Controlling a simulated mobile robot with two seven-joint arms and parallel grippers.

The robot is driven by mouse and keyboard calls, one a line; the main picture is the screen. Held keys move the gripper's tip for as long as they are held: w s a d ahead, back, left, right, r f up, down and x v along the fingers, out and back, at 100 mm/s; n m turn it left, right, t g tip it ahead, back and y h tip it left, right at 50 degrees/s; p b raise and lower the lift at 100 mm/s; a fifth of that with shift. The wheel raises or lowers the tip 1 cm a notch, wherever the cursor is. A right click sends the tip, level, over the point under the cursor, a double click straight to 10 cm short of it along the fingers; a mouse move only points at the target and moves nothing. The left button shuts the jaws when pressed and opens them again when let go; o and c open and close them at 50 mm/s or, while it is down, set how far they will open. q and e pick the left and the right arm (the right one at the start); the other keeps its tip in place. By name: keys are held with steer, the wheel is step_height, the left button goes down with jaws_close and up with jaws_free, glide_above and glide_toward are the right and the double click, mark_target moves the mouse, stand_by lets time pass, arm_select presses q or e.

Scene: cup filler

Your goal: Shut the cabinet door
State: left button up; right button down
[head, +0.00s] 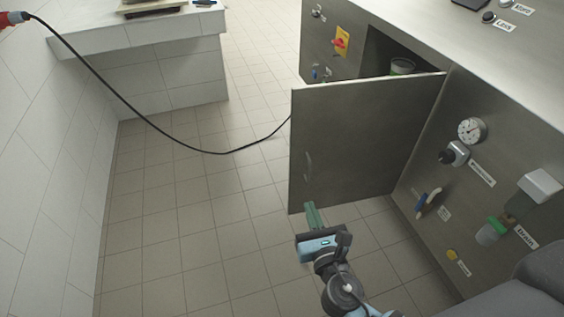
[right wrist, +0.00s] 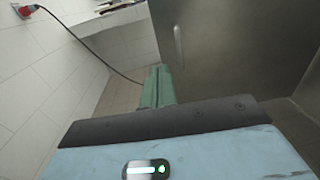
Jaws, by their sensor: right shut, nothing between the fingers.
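The cabinet door (head: 355,140) is a grey metal panel standing open, swung out from the steel cabinet (head: 480,200). It has a small handle (head: 307,163) near its free left edge. Behind it, part of the dark cabinet opening shows, with a cup-like container (head: 402,66) inside. My right gripper (head: 311,212) has green fingers, is shut and empty, and is by the door's lower left corner; I cannot tell whether it touches. In the right wrist view, the green fingers (right wrist: 157,88) point forward just left of the door (right wrist: 240,50) and its handle (right wrist: 179,47). My left gripper is not in view.
The cabinet front carries a gauge (head: 472,131), knobs and valves right of the door. A black cable (head: 160,136) runs from a red plug (head: 14,18) past the tiled counter (head: 150,65) to behind the door. The tiled floor (head: 190,220) left of the door is clear.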

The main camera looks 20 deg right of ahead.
steer(key=shift+d, duration=0.1)
glide_toward(294, 161)
steer(key=w, duration=0.5)
steer(key=shift+w+d+f, duration=0.1)
steer(key=shift+w, duration=0.8)
